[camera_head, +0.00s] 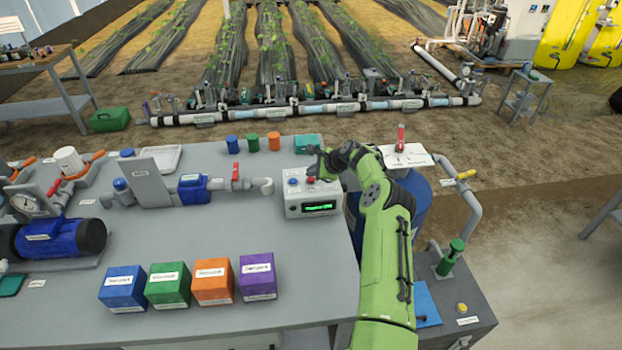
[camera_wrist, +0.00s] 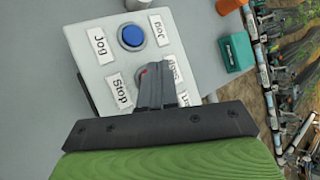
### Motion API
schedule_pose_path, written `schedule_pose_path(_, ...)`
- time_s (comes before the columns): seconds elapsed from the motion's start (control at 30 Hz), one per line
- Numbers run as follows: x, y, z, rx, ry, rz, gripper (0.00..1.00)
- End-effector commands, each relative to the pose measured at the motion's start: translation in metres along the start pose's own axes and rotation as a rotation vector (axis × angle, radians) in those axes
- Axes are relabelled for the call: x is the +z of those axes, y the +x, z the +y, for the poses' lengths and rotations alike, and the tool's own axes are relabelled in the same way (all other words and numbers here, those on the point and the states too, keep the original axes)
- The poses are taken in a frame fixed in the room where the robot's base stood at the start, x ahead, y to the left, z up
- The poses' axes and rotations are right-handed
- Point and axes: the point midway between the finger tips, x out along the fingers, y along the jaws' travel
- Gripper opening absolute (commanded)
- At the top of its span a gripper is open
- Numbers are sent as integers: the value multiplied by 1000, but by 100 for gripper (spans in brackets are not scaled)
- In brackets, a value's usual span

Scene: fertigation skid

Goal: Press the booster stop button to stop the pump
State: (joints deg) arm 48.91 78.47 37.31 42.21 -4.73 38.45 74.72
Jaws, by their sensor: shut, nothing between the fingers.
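The grey control box (camera_head: 300,208) stands near the right end of the bench, with a lit green display (camera_head: 320,207) on its front. The red button beside the "Stop" label (camera_wrist: 121,90) shows on its top in the head view (camera_head: 310,180). In the wrist view only a sliver of the red button (camera_wrist: 143,72) shows; the fingers hide the rest. A blue button (camera_wrist: 131,36) labelled "Jog" is beside it. My gripper (camera_wrist: 156,70) is shut and empty, its tips right at the red button. I cannot tell whether they touch or press it.
Labelled blue, green, orange and purple boxes (camera_head: 212,282) stand along the bench front. A pipe with a red-handled valve (camera_head: 236,176) lies left of the control box. A teal case (camera_head: 307,144) and small coloured containers (camera_head: 253,144) stand behind. The middle of the bench is clear.

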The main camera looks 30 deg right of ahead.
Motion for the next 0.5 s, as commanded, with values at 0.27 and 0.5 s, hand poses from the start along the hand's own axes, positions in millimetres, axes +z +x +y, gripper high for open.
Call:
schedule_pose_path(0.27,1,-1,-1,0,0,0,0)
schedule_pose_path(0.5,10,-13,-10,-1,-1,0,0)
